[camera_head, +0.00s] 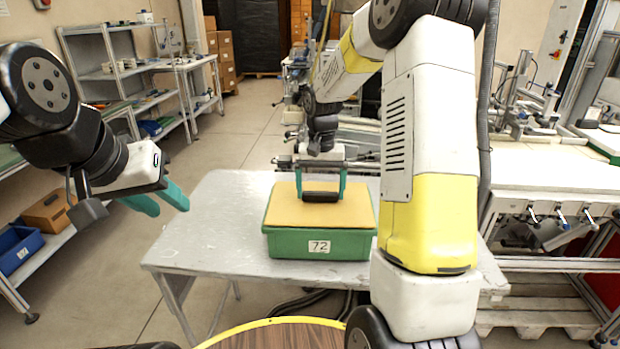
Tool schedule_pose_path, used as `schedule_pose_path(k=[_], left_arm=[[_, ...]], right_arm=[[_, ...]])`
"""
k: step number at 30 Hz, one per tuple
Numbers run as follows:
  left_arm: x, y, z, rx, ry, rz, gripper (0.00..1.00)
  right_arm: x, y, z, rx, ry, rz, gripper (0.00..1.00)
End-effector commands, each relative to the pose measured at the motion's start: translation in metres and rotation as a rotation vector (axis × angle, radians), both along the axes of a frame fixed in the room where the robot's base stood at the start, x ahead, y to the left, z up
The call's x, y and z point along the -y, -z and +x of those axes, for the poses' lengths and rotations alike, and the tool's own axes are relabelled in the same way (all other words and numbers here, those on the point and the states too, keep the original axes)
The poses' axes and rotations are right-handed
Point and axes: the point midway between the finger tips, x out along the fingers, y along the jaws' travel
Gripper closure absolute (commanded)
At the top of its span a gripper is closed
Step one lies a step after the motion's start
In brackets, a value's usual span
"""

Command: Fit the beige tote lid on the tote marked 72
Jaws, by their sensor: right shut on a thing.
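The green tote (285,247) with a white label reading 72 stands on the grey table in the middle of the view. The beige tote lid (345,212) lies flat over the tote's top, inside or on its green rim. I cannot tell whether it is fully seated. A dark handle (321,197) stands up from the lid's middle. My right gripper (320,187) points down and is shut on this handle, with one teal finger at each end. My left gripper (169,207) is open and empty, to the left of the tote and apart from it.
The grey table (205,235) is bare to the left of the tote. My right arm hides the area to the tote's right. A blue bin (18,250) and a brown box (48,212) sit on a low shelf at left. A white workbench (555,172) stands at right.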

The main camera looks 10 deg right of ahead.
Motion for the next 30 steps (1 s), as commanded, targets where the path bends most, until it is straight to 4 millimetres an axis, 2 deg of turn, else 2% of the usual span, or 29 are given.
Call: schedule_pose_path(k=[8, 9, 10, 20, 30], left_arm=[[0.000, 0.000, 0.000, 0.000, 0.000, 0.000, 0.64], [0.000, 0.000, 0.000, 0.000, 0.000, 0.000, 0.64], [0.000, 0.000, 0.000, 0.000, 0.000, 0.000, 0.64], [0.000, 0.000, 0.000, 0.000, 0.000, 0.000, 0.64], [0.000, 0.000, 0.000, 0.000, 0.000, 0.000, 0.64]], right_arm=[[0.000, 0.001, 0.000, 0.000, 0.000, 0.000, 0.57], [0.000, 0.001, 0.000, 0.000, 0.000, 0.000, 0.08], [0.000, 0.001, 0.000, 0.000, 0.000, 0.000, 0.02], [0.000, -0.004, 0.000, 0.001, 0.000, 0.000, 0.00], [0.000, -0.059, 0.001, 0.003, 0.000, 0.000, 0.00]])
